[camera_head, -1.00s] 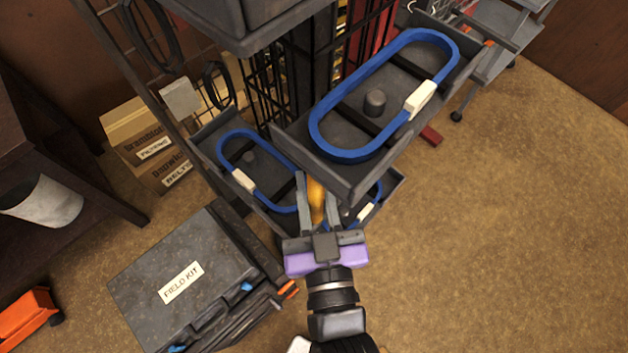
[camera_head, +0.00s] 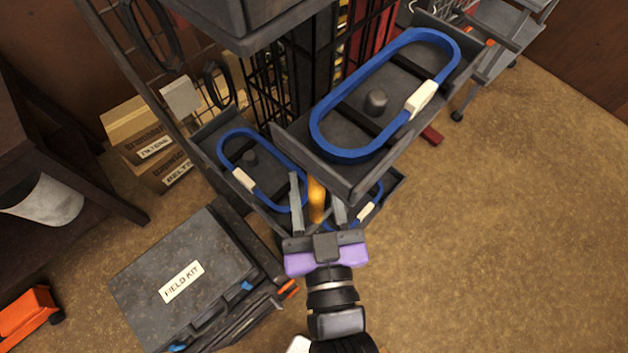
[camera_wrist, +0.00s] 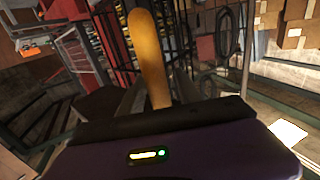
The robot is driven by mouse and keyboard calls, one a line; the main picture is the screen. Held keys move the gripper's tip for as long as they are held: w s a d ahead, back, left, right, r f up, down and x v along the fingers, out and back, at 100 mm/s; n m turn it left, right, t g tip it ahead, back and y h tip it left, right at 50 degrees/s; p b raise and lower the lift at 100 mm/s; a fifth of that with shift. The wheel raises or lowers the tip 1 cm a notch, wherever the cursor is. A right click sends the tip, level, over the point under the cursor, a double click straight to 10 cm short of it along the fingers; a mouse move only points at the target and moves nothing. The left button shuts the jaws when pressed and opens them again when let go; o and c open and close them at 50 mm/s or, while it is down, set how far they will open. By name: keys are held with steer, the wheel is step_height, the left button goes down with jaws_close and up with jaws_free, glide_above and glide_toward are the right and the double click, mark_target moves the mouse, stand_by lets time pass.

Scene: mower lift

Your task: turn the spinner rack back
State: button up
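The spinner rack is a dark wire frame with grey trays; its large upper tray (camera_head: 350,185) holds a blue oval loop (camera_head: 335,152) with a white tag. A lower tray (camera_head: 207,140) holds another blue loop (camera_head: 228,148). An orange-yellow handle (camera_head: 316,200) stands out below the upper tray's near corner. My gripper (camera_head: 318,192) has its fingers apart, one on each side of the handle, with visible gaps. The handle also rises between the fingers in the wrist view (camera_wrist: 148,60). The handle's upper end is hidden by the upper tray in the head view.
A grey field kit case (camera_head: 185,270) lies on the floor at lower left. Cardboard boxes (camera_head: 145,140) stand behind the rack on the left. A dark table (camera_head: 60,170) is at the far left, and a grey cart (camera_head: 500,40) at upper right. The carpet (camera_head: 500,230) at right is clear.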

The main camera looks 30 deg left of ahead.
mark_target(317, 210)
stand_by(0.3)
steer(key=b+v, duration=0.2)
steer(key=v, duration=0.4)
steer(key=shift+s+d, duration=0.15)
steer(key=shift+s, duration=0.15)
steer(key=shift+s+d+b, duration=0.35)
steer(key=shift+s+d, duration=0.05)
steer(key=shift+s, duration=0.05)
